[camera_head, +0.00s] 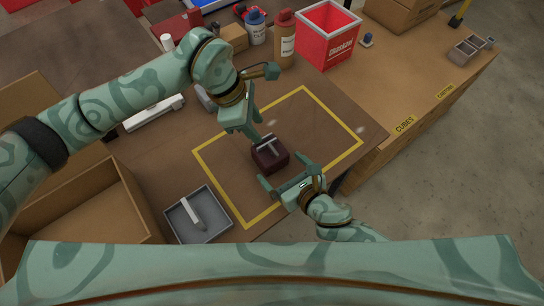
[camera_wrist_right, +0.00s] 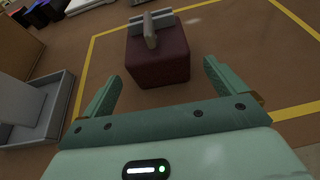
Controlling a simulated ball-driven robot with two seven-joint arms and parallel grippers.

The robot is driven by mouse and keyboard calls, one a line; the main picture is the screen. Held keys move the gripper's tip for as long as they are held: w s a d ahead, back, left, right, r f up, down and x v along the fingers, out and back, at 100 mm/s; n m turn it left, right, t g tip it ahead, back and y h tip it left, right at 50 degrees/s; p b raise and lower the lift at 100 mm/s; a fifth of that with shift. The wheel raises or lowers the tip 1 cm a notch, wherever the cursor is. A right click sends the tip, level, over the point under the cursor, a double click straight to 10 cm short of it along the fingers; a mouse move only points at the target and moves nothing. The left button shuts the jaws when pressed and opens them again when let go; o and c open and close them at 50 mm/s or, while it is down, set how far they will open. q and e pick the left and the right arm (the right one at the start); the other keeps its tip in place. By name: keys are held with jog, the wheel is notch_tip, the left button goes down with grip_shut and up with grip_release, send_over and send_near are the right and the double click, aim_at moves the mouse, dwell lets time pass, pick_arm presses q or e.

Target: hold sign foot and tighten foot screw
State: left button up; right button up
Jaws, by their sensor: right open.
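The sign foot, a dark maroon block (camera_head: 270,158), stands on the brown table inside a yellow taped outline. A grey T-shaped metal piece (camera_head: 269,144), which looks like the foot screw, sits at its top; it also shows in the right wrist view (camera_wrist_right: 150,30). My left gripper (camera_head: 258,134) points down at the block's upper left side; its fingertips are partly hidden, and I cannot tell whether it touches the block. My right gripper (camera_head: 286,186) is open and empty, just in front of the block. In the right wrist view, its fingers (camera_wrist_right: 157,88) spread toward the block, apart from it.
A grey tray (camera_head: 172,222) holding a pale bar (camera_head: 192,212) lies left of the outline. An open cardboard box (camera_head: 125,195) is further left. A red box (camera_head: 326,35) and brown bottle (camera_head: 284,40) stand behind. The outline's right part is clear.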

aim_at(271, 158)
jog(key=x, duration=0.6)
jog(key=shift+w, duration=0.1)
jog(key=c, duration=1.2)
jog(key=o, duration=0.3)
jog(key=shift+c, duration=1.4)
